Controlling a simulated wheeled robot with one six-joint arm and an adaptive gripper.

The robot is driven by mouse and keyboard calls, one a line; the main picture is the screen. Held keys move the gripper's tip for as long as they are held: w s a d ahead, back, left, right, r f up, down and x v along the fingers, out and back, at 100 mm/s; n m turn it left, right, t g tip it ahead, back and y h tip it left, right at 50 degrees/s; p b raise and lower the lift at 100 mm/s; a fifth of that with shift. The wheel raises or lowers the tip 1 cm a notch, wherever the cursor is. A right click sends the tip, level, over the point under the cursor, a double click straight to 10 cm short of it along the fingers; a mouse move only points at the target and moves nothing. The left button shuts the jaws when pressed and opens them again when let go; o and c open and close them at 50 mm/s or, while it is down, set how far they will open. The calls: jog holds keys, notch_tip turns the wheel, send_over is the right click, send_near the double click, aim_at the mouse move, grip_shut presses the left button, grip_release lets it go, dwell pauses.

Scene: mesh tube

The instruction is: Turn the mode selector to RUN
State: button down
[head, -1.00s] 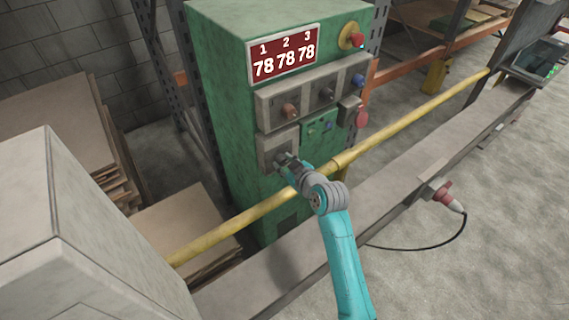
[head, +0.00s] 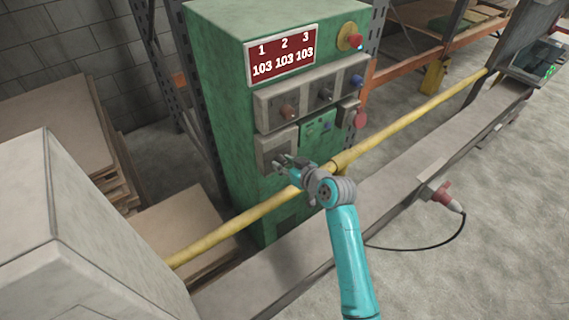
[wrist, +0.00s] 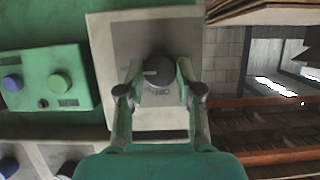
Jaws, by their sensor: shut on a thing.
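The mode selector, a dark round knob (wrist: 157,66) with a pale pointer mark, sits on a light grey plate (wrist: 118,40) in the wrist view. The mark points left in that view.
A red display (head: 282,54) on the cabinet reads 103 three times. Grey boxes with knobs (head: 289,111) sit above the plate, and a green button box (head: 317,130) is beside it. A yellow rail (head: 405,122) crosses in front of the cabinet, beneath my arm.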

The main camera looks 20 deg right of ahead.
jog(key=shift+f, duration=0.1)
jog(key=c, duration=0.8)
grip_release()
jog(key=shift+o, duration=0.2)
jog(key=v, duration=1.2)
